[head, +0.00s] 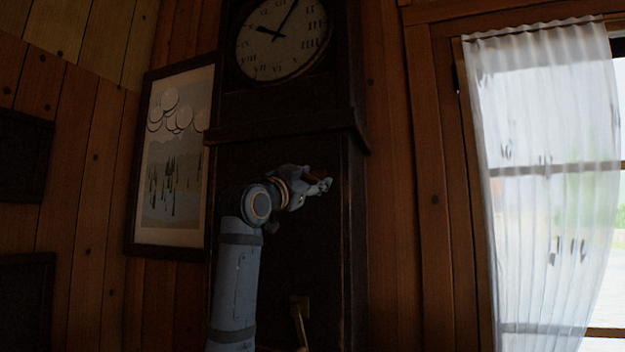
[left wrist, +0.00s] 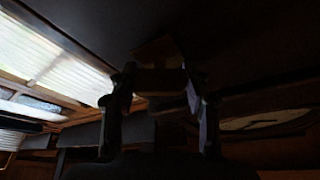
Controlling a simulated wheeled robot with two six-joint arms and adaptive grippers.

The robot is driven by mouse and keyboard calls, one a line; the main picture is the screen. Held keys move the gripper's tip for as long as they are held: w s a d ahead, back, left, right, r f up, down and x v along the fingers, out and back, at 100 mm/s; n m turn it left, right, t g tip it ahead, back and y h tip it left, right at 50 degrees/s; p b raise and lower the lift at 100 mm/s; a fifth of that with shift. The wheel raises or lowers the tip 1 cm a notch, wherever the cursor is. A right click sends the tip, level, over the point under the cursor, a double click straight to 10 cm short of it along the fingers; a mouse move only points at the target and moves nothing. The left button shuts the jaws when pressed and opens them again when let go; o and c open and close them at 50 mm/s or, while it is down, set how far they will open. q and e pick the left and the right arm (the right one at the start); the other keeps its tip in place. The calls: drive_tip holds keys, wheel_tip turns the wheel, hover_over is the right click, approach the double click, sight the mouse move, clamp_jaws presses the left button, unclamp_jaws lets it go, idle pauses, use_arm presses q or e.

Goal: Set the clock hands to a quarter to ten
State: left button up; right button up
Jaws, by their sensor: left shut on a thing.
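The tall dark clock (head: 285,125) stands against the wood wall. Its pale dial (head: 290,55) shows at the top of the head view, cut off by the upper edge. The short hand (head: 266,32) points up-left, near the X. The long hand (head: 288,17) points up-right, just past the XII. My left gripper (head: 322,181) is in front of the clock case, below the dial and apart from the hands. It is shut on a small brown piece (left wrist: 160,82), which I cannot identify. A pale rounded shape, perhaps the dial, shows at right in the dark left wrist view (left wrist: 265,121).
A framed picture (head: 175,160) hangs left of the clock. A window with a sheer white curtain (head: 545,180) is at right. A brass-coloured part (head: 300,320) shows low in front of the clock case. Dark frames or panels (head: 22,155) are at far left.

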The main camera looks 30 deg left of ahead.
use_arm(q)
drive_tip(key=shift+f, duration=0.1)
use_arm(e)
drive_tip(key=shift+s+f, duration=0.1)
drive_tip(key=shift+s, duration=0.45)
use_arm(q)
drive_tip(key=shift+n, duration=0.5)
use_arm(e)
drive_tip(key=shift+f, duration=0.2)
